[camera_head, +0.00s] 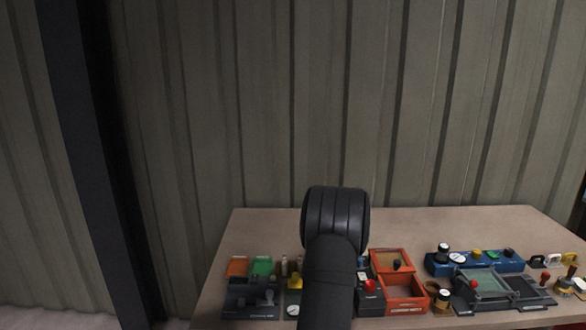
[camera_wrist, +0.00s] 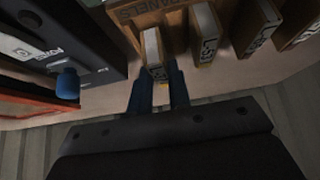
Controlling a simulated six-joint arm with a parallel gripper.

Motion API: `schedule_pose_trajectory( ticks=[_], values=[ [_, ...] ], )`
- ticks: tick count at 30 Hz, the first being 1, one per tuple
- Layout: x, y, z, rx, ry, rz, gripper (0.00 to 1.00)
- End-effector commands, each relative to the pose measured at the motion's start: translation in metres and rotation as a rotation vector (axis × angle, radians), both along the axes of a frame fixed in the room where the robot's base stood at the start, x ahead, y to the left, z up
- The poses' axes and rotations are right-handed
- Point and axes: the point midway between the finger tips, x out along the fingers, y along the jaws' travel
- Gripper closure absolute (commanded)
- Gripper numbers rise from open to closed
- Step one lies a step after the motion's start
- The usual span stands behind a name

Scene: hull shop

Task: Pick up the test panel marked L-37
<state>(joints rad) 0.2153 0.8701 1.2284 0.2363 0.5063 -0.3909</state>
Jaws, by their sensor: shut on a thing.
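In the wrist view my gripper (camera_wrist: 159,82) has its two dark blue fingers on either side of a narrow upright panel (camera_wrist: 153,46) with a pale edge. It is shut on this panel, the leftmost of several in a row. The marking on the held panel cannot be read, so I cannot tell whether it is L-37. The neighbouring panel (camera_wrist: 208,45) carries a white label starting with L; its number is unclear. The panels are at a wooden rack (camera_wrist: 135,15) with lettering on it. In the head view my arm hides the gripper and the held panel.
A black box (camera_wrist: 45,35) with a blue knob (camera_wrist: 67,84) stands left of the fingers. More labelled panels (camera_wrist: 257,30) stand to the right. In the head view, the table (camera_head: 420,222) has a clear back strip; orange trays (camera_head: 405,303) and a blue device (camera_head: 480,262) crowd its front.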

Motion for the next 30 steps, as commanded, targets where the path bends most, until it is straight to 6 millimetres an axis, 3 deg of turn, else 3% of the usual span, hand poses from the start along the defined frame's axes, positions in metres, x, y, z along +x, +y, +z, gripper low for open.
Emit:
schedule_pose_trajectory(
  ticks=[18,30],
  values=[
    [0.0,0.0,0.05,0.0,-0.002,0.0,1.0],
    [0.0,0.0,0.055,0.0,0.0,0.0,1.0]
  ],
)
